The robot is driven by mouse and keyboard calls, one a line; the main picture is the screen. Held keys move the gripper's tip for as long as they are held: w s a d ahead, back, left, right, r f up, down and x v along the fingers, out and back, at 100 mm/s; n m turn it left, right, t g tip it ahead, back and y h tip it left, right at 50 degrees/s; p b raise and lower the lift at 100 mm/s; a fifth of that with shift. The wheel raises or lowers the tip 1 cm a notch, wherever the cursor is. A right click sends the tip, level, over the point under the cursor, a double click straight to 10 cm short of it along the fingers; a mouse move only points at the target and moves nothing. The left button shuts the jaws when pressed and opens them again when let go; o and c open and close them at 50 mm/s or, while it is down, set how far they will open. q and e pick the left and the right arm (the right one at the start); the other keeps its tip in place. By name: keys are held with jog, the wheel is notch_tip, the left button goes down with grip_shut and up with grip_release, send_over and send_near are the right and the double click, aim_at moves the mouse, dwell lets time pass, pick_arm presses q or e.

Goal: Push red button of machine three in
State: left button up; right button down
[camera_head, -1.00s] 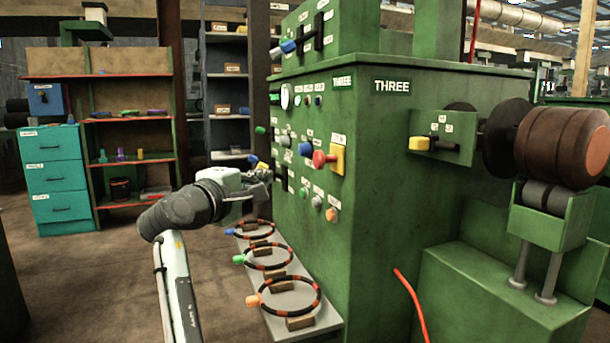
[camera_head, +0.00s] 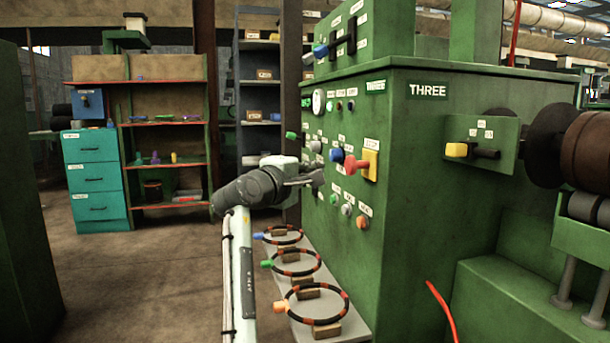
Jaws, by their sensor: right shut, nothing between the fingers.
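Machine three (camera_head: 412,150) is a large green cabinet with "THREE" labels. Its red button (camera_head: 354,167) is a big knob sticking out from a yellow plate (camera_head: 370,163) on the left-facing panel. A blue knob (camera_head: 337,155) sits just left of it. My right gripper (camera_head: 318,178) is shut and empty, in front of the panel, left of the red button and slightly lower in the picture. A gap shows between the gripper and the red button. Whether the fingertips touch the panel behind is unclear. My left gripper is out of view.
Below the panel, a grey shelf (camera_head: 345,318) holds several black-and-red rings with coloured plugs. Several small knobs and switches surround the red button. A red cable (camera_head: 441,308) hangs at the cabinet's front. Teal drawers (camera_head: 97,180) stand far left; the floor between is clear.

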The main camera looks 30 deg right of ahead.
aim_at(358, 165)
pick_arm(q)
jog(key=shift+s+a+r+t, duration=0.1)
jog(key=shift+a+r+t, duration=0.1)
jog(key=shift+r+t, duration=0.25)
pick_arm(e)
jog(key=d, duration=0.6)
jog(key=shift+w+d, duration=0.2)
jog(key=shift+w, duration=0.05)
